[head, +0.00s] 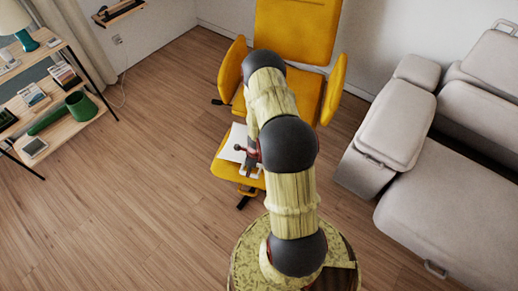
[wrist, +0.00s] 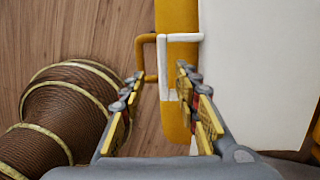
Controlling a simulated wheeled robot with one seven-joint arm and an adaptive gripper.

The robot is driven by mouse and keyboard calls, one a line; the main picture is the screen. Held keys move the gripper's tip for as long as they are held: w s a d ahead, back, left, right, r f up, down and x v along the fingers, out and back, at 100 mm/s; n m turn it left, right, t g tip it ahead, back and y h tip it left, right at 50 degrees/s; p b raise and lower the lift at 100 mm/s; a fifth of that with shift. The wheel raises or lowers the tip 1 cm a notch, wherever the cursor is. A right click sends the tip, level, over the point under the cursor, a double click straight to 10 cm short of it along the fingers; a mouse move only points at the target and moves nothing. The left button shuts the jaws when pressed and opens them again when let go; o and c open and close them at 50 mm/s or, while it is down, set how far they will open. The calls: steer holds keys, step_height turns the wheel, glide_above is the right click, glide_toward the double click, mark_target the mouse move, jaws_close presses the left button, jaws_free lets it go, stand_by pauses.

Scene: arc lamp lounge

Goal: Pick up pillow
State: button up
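The pillow, a flat white block, lies on the yellow footstool (head: 222,169) in front of the yellow chair. In the head view, part of the pillow (head: 234,140) shows left of my arm, which hides the rest. In the wrist view, the pillow (wrist: 258,65) fills the right side, with a thin white handle loop (wrist: 180,38) on its left edge. My gripper (wrist: 159,75) is open above the footstool's edge, with the handle loop showing between its fingers. The right finger overlaps the pillow's left edge; I cannot tell whether they touch.
The yellow chair (head: 297,32) stands behind the footstool. A yellow handle (wrist: 148,55) sticks out from the footstool. A grey sofa (head: 450,200) stands at the right. A shelf (head: 82,124) with a lamp and small items stands at the left. The wooden floor (head: 130,190) between is clear.

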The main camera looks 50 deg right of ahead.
steer(key=f+b, duration=0.1)
steer(key=f, duration=0.2)
steer(key=w+f+b, duration=0.1)
steer(key=f, duration=0.1)
steer(key=shift+d+f+b, duration=0.1)
steer(key=shift+f+b, duration=0.25)
steer(key=shift+r, duration=0.1)
steer(key=shift+c, duration=1.4)
jaws_close()
